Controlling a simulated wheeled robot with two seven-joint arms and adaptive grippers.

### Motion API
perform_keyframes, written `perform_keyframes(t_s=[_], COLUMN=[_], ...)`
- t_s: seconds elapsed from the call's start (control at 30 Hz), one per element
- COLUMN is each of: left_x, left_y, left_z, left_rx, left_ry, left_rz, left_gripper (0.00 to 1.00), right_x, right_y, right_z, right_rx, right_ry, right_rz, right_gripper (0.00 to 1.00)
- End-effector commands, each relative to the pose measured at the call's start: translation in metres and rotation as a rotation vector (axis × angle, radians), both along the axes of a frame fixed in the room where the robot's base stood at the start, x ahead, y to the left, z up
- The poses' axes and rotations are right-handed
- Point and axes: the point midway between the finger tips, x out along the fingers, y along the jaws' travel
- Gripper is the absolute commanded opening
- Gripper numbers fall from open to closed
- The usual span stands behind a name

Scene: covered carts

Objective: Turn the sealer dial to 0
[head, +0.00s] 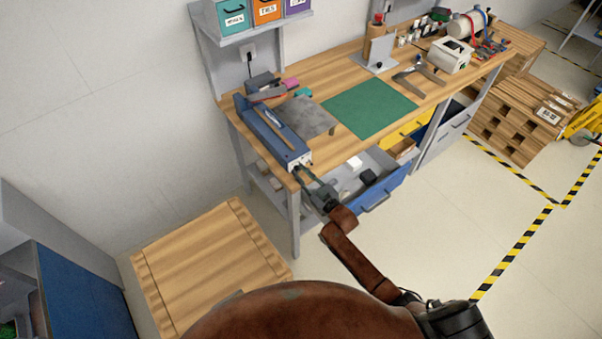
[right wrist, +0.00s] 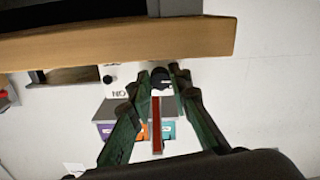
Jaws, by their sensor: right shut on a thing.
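The sealer (head: 272,133) is a long blue device lying along the left end of the wooden workbench. Its pale end face points toward me, at the bench's front edge. My right gripper (head: 303,174) reaches up to that end face. In the right wrist view, my right gripper (right wrist: 157,84) has its green fingers on both sides of a small dark round knob, the sealer dial (right wrist: 160,76), and is shut on it. The dial's setting cannot be read. In the head view the gripper hides the dial. My left gripper is not in view.
An open blue-fronted drawer (head: 372,190) with small items juts out right of my right gripper. A green mat (head: 368,108) and a grey plate (head: 306,117) lie on the bench (head: 336,78). A wooden crate (head: 210,262) stands on the floor at left.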

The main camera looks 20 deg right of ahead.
Motion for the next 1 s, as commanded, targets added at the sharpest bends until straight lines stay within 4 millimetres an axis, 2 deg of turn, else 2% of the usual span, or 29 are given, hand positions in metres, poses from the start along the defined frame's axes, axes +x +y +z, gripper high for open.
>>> perform_keyframes(t_s=[0.3,0.67,0.7,0.93,1.0], left_x=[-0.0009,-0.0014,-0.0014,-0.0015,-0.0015], left_y=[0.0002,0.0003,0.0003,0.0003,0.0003], left_z=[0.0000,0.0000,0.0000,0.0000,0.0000], left_rx=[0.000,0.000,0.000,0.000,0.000], left_ry=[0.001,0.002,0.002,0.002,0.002], left_rz=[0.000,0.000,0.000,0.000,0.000], left_gripper=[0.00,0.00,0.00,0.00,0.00], right_x=[-0.0001,-0.0001,-0.0001,-0.0001,0.0000], right_y=[-0.0003,-0.0004,-0.0003,-0.0003,-0.0003], right_z=[-0.0007,-0.0005,-0.0006,-0.0004,-0.0004], right_rx=[-0.068,-0.072,-0.072,-0.071,-0.071], right_ry=[-0.024,-0.025,-0.025,-0.025,-0.025], right_rz=[0.000,0.000,0.000,0.000,0.000], right_gripper=[0.00,0.00,0.19,0.35,0.36])
